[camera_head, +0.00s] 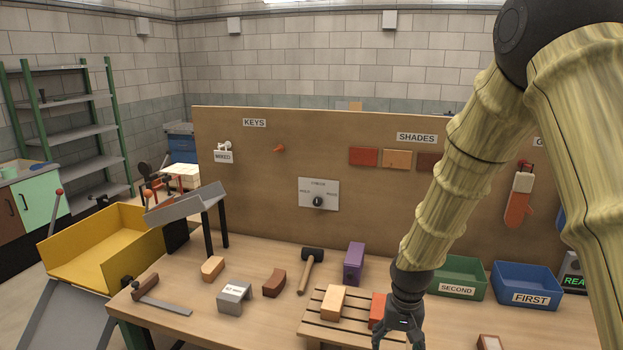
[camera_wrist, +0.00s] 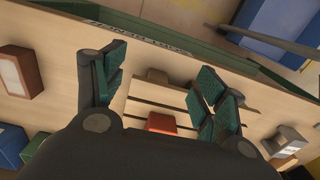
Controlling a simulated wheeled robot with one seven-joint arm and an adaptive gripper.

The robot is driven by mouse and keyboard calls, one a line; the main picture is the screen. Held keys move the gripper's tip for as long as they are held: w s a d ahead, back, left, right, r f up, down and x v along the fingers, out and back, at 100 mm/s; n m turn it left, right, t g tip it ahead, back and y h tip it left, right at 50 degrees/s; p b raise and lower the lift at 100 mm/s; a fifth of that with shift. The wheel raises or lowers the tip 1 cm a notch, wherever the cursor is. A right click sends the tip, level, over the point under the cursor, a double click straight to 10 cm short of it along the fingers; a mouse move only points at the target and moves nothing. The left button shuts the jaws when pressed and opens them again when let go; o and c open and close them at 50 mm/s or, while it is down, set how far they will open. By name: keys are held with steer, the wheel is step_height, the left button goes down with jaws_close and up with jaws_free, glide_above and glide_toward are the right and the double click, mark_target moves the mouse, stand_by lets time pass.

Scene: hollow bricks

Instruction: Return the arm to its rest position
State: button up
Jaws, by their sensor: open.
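My arm (camera_head: 462,150) comes down from the upper right in the head view and looks like wrapped yellowish bamboo. My gripper (camera_head: 398,340) points down over the slatted wooden rack at the front of the bench. In the wrist view my gripper (camera_wrist: 160,95) has its dark green-padded fingers spread wide with nothing between them. A red-orange brick (camera_head: 378,309) lies on the rack (camera_head: 318,322) beside my gripper; in the wrist view it shows beyond the palm, below the fingertips. A tan brick (camera_head: 333,302) lies on the rack to its left.
A green bin (camera_head: 459,292) marked SECOND and a blue bin (camera_head: 541,303) marked FIRST stand right of my gripper. A brown pegboard (camera_head: 300,150) rises behind the bench.

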steer(key=s+f, duration=0.6)
steer(key=f, duration=0.5)
steer(key=s+d+f+n+b, duration=0.1)
steer(key=s+f, duration=0.9)
steer(key=s, duration=0.3)
steer(key=s+d+f+n+b, duration=0.1)
steer(key=s+f+b, duration=0.1)
steer(key=s+f, duration=0.8)
steer(key=s, duration=0.4)
steer(key=shift+s+d, duration=0.15)
steer(key=shift+d, duration=0.15)
